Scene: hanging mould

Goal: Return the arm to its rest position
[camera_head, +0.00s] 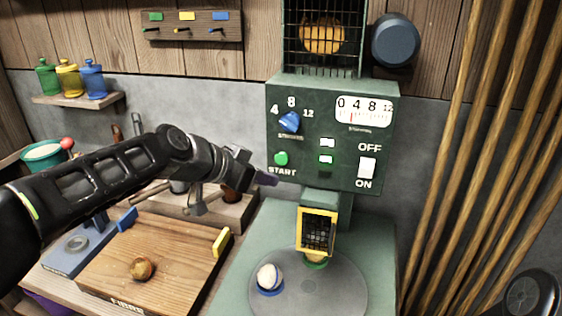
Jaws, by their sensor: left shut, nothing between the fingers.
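My left arm comes in from the left, and its gripper (264,179) is shut and empty. It is in front of the green machine's panel (335,130), just below and left of the green START button (281,158). I cannot tell whether the fingertips touch the panel. The panel has a blue knob (289,122), a 0-to-12 gauge (364,111) and a white OFF/ON switch (367,169). My right gripper does not show; a dark round part at the lower right corner is unclear.
A yellow-framed cage (317,232) stands above a round plate (335,291), with a white ball (269,277) in a blue ring. A wooden tray (178,262) holds a brown ball (142,268). Coloured jars (69,78) stand on a shelf. Wooden poles (470,150) line the right.

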